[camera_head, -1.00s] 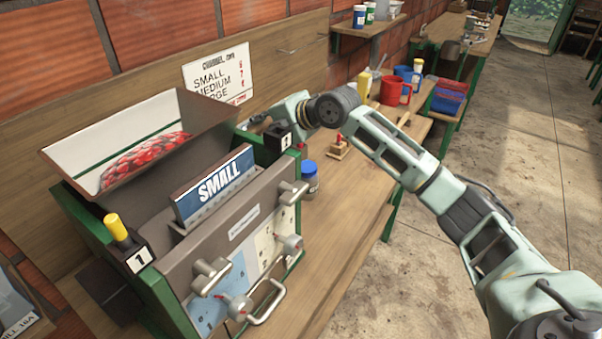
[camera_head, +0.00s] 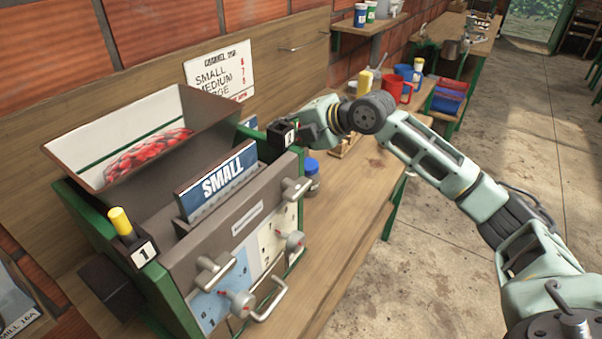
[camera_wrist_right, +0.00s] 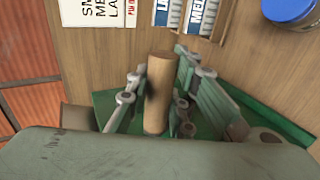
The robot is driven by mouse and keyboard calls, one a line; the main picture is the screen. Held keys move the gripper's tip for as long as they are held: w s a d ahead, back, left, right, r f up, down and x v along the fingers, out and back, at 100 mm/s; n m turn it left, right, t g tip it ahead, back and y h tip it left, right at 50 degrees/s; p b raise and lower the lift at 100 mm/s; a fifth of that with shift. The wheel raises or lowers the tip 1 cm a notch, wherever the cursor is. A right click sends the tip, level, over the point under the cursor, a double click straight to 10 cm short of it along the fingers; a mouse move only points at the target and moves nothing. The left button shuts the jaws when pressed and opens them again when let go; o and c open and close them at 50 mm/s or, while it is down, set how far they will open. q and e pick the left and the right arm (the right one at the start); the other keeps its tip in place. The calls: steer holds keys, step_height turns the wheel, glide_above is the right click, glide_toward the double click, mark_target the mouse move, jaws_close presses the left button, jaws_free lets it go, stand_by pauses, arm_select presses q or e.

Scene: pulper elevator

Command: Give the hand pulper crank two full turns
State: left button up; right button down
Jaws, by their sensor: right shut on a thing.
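The hand pulper (camera_head: 200,262) stands on the bench at the left in the head view, with red cherries (camera_head: 150,150) in its hopper (camera_head: 130,130). My right gripper (camera_head: 292,138) is at the pulper's far right side, partly hidden by its black block marked 2. In the right wrist view, the crank's upright wooden handle (camera_wrist_right: 159,92) stands between the two fingers of my right gripper (camera_wrist_right: 157,100), which is shut on it. The crank arm is not clearly visible in the head view. My left gripper is not in view.
A SMALL sign (camera_head: 218,182) sits on the pulper front above knobs and a metal handle (camera_head: 268,302). A blue-lidded jar (camera_head: 311,172) stands close beside the pulper. A red jug (camera_head: 395,90) is farther along the bench (camera_head: 345,215). The floor at right is clear.

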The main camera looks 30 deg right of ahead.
steer(key=shift+s+d, duration=0.3)
steer(key=shift+d, duration=0.25)
steer(key=shift+s+d, duration=0.25)
steer(key=shift+d, duration=0.3)
steer(key=s+f+b, duration=0.2)
steer(key=f, duration=0.1)
steer(key=shift+s+d+f, duration=0.1)
steer(key=shift+s+d, duration=0.2)
steer(key=shift+d, duration=0.1)
steer(key=shift+f, duration=0.1)
steer(key=shift+s+f+b, duration=0.3)
steer(key=shift+f+b, duration=0.35)
steer(key=shift+f, duration=0.3)
steer(key=shift+s+f+b, duration=0.3)
steer(key=shift+f+b, duration=0.35)
steer(key=shift+f, duration=0.3)
